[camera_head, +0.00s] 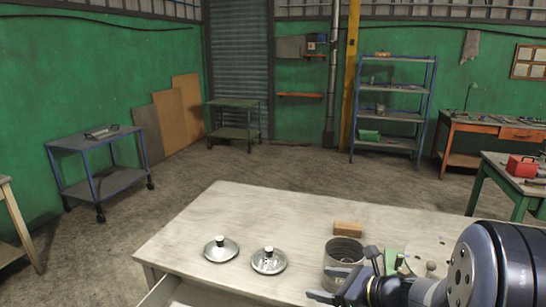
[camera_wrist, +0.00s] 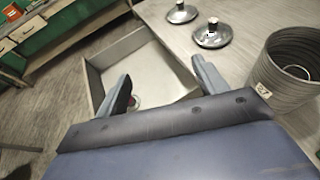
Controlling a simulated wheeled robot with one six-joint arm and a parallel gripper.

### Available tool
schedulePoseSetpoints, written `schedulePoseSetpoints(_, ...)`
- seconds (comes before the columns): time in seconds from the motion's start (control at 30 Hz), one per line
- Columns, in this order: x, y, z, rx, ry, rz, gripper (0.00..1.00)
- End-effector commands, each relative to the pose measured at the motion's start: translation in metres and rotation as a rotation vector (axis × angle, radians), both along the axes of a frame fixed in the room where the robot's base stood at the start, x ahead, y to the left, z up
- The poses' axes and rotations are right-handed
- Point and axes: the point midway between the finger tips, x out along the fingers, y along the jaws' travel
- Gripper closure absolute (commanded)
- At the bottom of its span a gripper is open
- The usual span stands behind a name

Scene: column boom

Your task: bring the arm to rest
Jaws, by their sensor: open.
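My gripper (camera_head: 345,277) is at the lower right of the head view, above the near part of the pale worktable (camera_head: 235,205). In the wrist view its two fingers (camera_wrist: 162,78) stand wide apart with nothing between them. They hang over an open drawer (camera_wrist: 172,88). A small reddish round thing shows in the drawer beside the left finger, partly hidden. A grey ribbed metal pot (camera_head: 343,258) stands close to my gripper, partly behind it; it also shows at the right of the wrist view (camera_wrist: 285,95).
Two metal lids with knobs, one left (camera_head: 221,249) and one right (camera_head: 268,261), lie on the table. A tan block (camera_head: 348,229) lies behind the pot. A green thing (camera_head: 393,260) is partly hidden by my arm. The drawer (camera_head: 160,291) juts from the table's front. The table's left part is bare.

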Motion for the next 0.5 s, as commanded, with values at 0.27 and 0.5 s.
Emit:
schedulePoseSetpoints(0.27,0.018,0.001,-0.034,0.0,0.0,-0.117,0.32)
schedulePoseSetpoints(0.5,0.022,0.0,-0.04,0.0,0.0,-0.144,0.32)
